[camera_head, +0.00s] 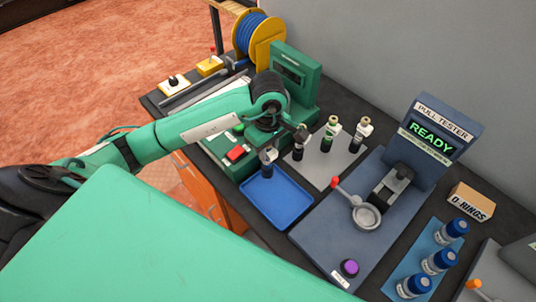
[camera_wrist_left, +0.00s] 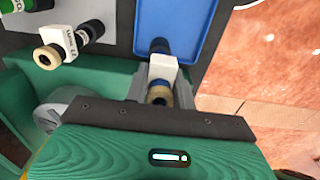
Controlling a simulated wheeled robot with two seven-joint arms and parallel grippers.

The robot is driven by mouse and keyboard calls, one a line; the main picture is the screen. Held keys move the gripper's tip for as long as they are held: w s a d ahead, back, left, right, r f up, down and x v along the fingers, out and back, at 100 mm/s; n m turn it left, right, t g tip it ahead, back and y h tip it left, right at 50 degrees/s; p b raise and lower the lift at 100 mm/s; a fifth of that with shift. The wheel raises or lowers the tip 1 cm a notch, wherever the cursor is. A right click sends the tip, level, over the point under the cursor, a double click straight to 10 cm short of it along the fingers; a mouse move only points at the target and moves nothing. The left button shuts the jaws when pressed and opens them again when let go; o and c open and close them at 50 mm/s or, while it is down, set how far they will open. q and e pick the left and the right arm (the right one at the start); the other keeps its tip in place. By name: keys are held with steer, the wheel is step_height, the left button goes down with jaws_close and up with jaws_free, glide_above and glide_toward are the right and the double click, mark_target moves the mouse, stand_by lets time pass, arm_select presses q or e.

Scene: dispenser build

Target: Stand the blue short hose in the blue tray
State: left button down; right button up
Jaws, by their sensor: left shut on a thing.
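The blue tray (camera_head: 281,206) lies flat on the dark bench; its blue floor also shows in the left wrist view (camera_wrist_left: 178,20). My left gripper (camera_head: 267,151) is over the tray's far left corner, its fingers shut on the short hose (camera_head: 267,168). In the left wrist view, my left gripper (camera_wrist_left: 161,90) grips it near its brass-coloured end; the hose (camera_wrist_left: 163,68) has a white middle and a dark blue far end over the tray. It looks roughly upright. I cannot tell whether its lower end touches the tray floor. My right gripper is not in view.
A grey plate (camera_head: 318,166) with several upright fittings stands close right of the tray. The pull tester (camera_head: 431,135) with a red-knobbed lever is farther right. A green machine (camera_head: 292,75) stands behind my left gripper. Blue-capped bottles (camera_head: 439,262) and an O-rings box (camera_head: 471,202) are at the right.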

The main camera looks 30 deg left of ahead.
mark_target(267, 166)
arm_select(q)
step_height(267, 166, down, 3)
steer(key=shift+r+p, duration=0.1)
steer(key=shift+p, duration=0.35)
steer(key=shift+f, duration=0.45)
steer(key=shift+f, duration=0.15)
steer(key=c, duration=1.2)
jaws_free()
steer(key=shift+o, duration=0.2)
